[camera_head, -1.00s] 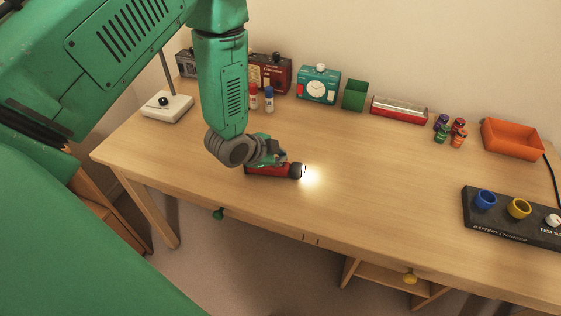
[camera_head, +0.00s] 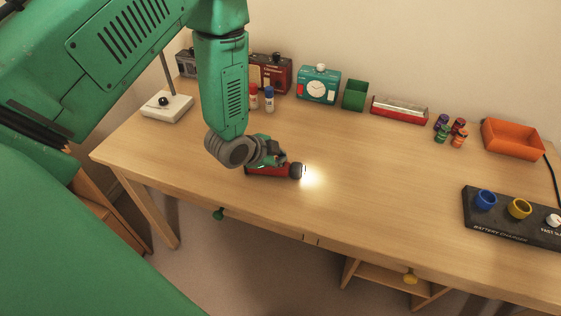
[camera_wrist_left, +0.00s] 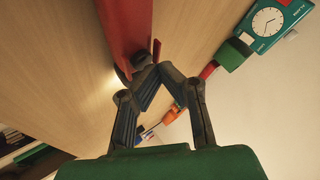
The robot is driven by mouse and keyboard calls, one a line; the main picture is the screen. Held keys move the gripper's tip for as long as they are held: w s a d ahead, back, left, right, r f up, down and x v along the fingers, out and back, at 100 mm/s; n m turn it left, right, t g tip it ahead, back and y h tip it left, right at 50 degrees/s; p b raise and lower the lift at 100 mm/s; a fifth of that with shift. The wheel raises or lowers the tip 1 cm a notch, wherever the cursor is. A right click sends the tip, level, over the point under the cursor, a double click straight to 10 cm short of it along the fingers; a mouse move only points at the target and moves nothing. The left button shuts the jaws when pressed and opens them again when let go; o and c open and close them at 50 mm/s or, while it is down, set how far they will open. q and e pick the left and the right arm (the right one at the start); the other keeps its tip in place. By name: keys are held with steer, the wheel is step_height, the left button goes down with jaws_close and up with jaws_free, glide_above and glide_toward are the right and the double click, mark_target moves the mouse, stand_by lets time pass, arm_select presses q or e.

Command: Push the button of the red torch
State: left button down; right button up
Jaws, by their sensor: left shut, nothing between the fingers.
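The red torch (camera_head: 270,171) lies on its side on the desk, its dark head to the right. It is lit, and a bright glow falls on the desk beyond its head. My left gripper (camera_head: 279,160) is shut and empty, right at the torch's upper side near the head. In the left wrist view the shut fingertips (camera_wrist_left: 146,66) are close beside the red torch body (camera_wrist_left: 123,25); I cannot tell whether they touch it. The torch's button is not clearly visible, and the gripper partly covers the torch. My right gripper is not in view.
The desk (camera_head: 370,180) is clear around the torch. Along the back stand a teal clock box (camera_head: 318,85), a green holder (camera_head: 355,96) and an orange tray (camera_head: 512,139). A black battery charger (camera_head: 512,222) is at the right; a lamp base (camera_head: 167,107) is at the left.

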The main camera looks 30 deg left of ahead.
arm_select(q)
steer(key=shift+f, duration=0.25)
stand_by(0.3)
steer(key=shift+r+p, duration=0.4)
steer(key=shift+r, duration=0.05)
steer(key=shift+r, duration=0.1)
step_height(320, 180, up, 6)
steer(key=p, duration=0.5)
stand_by(0.5)
